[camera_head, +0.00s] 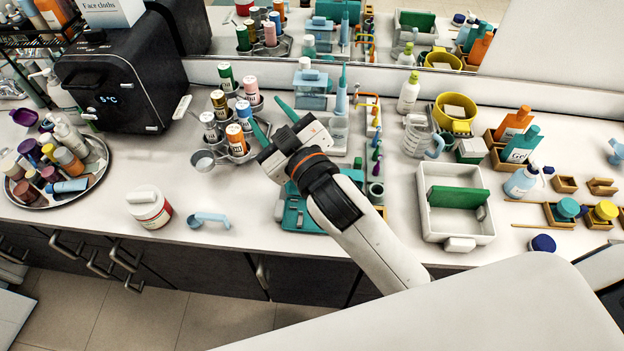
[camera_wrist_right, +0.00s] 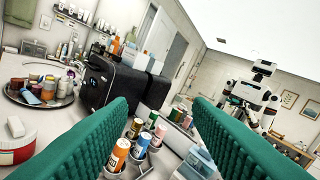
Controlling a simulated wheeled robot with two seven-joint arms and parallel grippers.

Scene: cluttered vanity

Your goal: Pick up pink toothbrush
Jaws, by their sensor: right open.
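My right gripper (camera_head: 272,119) is open, with its two teal fingers apart above the counter beside a cluster of bottles. In the right wrist view the gripper (camera_wrist_right: 160,102) has nothing between its fingers. A narrow upright rack of small coloured items (camera_head: 376,140) stands to the right of the gripper in the head view. I cannot make out for sure which item, if any, is the pink toothbrush. My left gripper is not in view.
A bottle carousel (camera_head: 203,161) stands close left of the gripper. A teal case (camera_head: 298,215) lies partly under my right arm. A white tray with a green block (camera_head: 439,221) is to the right. The counter front at left holds a red-and-white jar (camera_head: 150,214).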

